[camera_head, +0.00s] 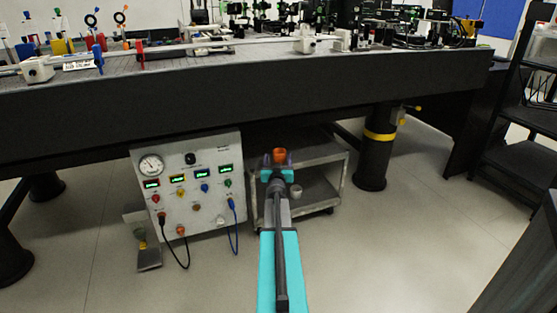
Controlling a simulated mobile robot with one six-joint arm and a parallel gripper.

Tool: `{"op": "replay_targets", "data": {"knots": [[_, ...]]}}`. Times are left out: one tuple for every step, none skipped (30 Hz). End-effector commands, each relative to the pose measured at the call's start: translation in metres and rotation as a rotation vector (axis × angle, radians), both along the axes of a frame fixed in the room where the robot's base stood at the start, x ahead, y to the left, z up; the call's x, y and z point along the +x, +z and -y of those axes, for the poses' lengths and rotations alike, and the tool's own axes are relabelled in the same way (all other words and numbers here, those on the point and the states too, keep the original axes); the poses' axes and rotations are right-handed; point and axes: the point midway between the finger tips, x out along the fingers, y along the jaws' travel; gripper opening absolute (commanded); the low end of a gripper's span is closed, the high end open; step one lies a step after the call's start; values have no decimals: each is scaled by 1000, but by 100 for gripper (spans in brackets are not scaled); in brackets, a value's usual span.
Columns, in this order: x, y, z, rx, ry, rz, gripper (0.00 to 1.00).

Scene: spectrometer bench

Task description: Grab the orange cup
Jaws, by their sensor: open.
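A small orange cup (279,155) shows at the far end of my arm, near the top of a low grey cart under the bench. My gripper (278,161) is open, with its dark fingers on either side of the cup in the picture. The cup's lower part is hidden by the gripper. I cannot tell whether the fingers touch the cup or whether the cup stands on the cart's top shelf.
The grey cart (322,154) stands under the dark optical bench (250,92). A control panel (190,205) with gauges and cables stands left of it. A black bench leg (374,155) with a yellow band is to the right.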

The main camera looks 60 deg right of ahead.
Motion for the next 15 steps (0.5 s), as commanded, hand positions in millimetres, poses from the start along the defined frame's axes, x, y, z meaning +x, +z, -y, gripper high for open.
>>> {"op": "replay_targets", "data": {"knots": [[0, 0, 0, 0, 0, 0, 68], [0, 0, 0, 0, 0, 0, 68], [0, 0, 0, 0, 0, 0, 68], [0, 0, 0, 0, 0, 0, 68], [0, 0, 0, 0, 0, 0, 68], [1, 0, 1, 0, 0, 0, 68], [1, -1, 2, 0, 0, 0, 68], [1, -1, 3, 0, 0, 0, 68], [2, -1, 5, -1, 0, 1, 68], [3, -1, 7, -1, 0, 1, 68], [4, -1, 9, -1, 0, 1, 68], [5, -2, 13, 0, 0, 0, 68], [6, -2, 15, 0, 0, 0, 68], [7, -2, 18, 0, 0, 0, 68], [9, -2, 22, -1, 0, 1, 68]]}}
